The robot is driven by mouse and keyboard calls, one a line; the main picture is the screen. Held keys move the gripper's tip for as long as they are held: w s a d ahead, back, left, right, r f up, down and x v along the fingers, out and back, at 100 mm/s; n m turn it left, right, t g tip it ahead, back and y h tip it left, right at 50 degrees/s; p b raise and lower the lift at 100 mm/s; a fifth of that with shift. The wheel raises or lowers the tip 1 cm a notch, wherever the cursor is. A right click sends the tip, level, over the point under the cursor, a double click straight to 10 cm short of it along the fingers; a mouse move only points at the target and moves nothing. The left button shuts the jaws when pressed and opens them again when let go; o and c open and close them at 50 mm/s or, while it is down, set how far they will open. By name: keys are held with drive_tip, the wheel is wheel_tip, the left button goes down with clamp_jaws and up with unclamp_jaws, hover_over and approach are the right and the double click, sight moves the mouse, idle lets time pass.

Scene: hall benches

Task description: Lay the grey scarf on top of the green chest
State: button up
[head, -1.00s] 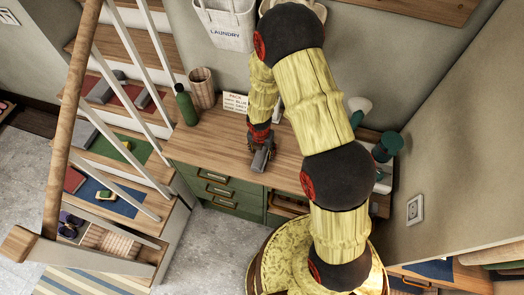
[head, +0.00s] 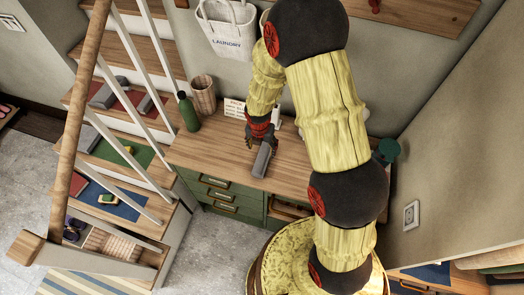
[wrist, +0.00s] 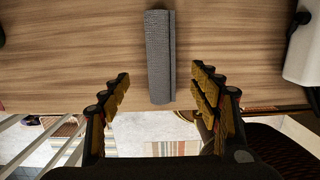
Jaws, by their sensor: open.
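The grey scarf (head: 263,160) is a rolled bundle lying on the wooden top of the green chest (head: 195,150), near its front edge. In the wrist view the scarf (wrist: 160,55) lies lengthwise, its near end close to the front edge of the top (wrist: 80,60). My gripper (head: 262,137) is just behind and above the scarf in the head view. In the wrist view my gripper (wrist: 160,88) has its fingers spread wide, with a clear gap on each side of the scarf. The fingers do not touch it.
A green bottle (head: 188,112), a wicker cup (head: 203,95) and a small sign (head: 235,107) stand on the chest top at the left and back. A laundry bag (head: 226,25) hangs on the wall. Stairs with a railing (head: 68,150) stand to the left.

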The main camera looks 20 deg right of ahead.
drive_tip(key=s+d+r+m+t, duration=0.1)
drive_tip(key=s+r+m, duration=0.2)
drive_tip(key=r+m, duration=0.7)
drive_tip(key=s+r+m+t, duration=0.1)
drive_tip(key=s+r+m, duration=0.25)
drive_tip(key=r, duration=1.15)
drive_tip(key=s+r+m+t, duration=0.2)
drive_tip(key=s+r+m, duration=1.1)
drive_tip(key=s+m, duration=0.1)
drive_tip(key=shift+s+a+m+y, duration=0.15)
drive_tip(key=shift+s+m+y, duration=0.2)
drive_tip(key=shift+m, duration=0.3)
wheel_tip(320, 180, down, 16)
drive_tip(key=b, duration=1.5)
drive_tip(key=shift+b, duration=0.4)
